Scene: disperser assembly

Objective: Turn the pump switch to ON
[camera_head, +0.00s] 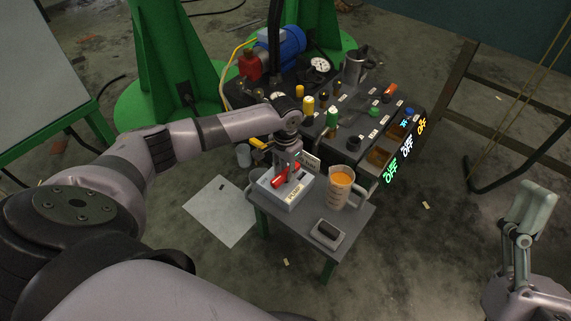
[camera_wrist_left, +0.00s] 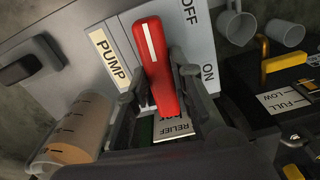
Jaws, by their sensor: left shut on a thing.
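The pump switch is a pale box (camera_head: 287,192) labelled PUMP on the small grey table. Its red handle (camera_head: 279,182) shows large in the left wrist view (camera_wrist_left: 153,60), with a white stripe. There the switch plate (camera_wrist_left: 122,48) carries PUMP left of the handle, OFF at the upper right and ON at the lower right. My left gripper (camera_head: 288,162) is over the box with its fingers on both sides of the handle, shut on it. The handle's lower end is partly hidden by the gripper. My right gripper (camera_head: 533,205) is apart at the far right, fingers close together.
A jug of orange liquid (camera_head: 341,186) stands right beside the switch. A small box with a dark top (camera_head: 327,234) is near the table's (camera_head: 342,218) front edge. Behind is a dark panel with coloured knobs and lit OFF displays (camera_head: 392,172). Paper (camera_head: 222,212) lies on the floor.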

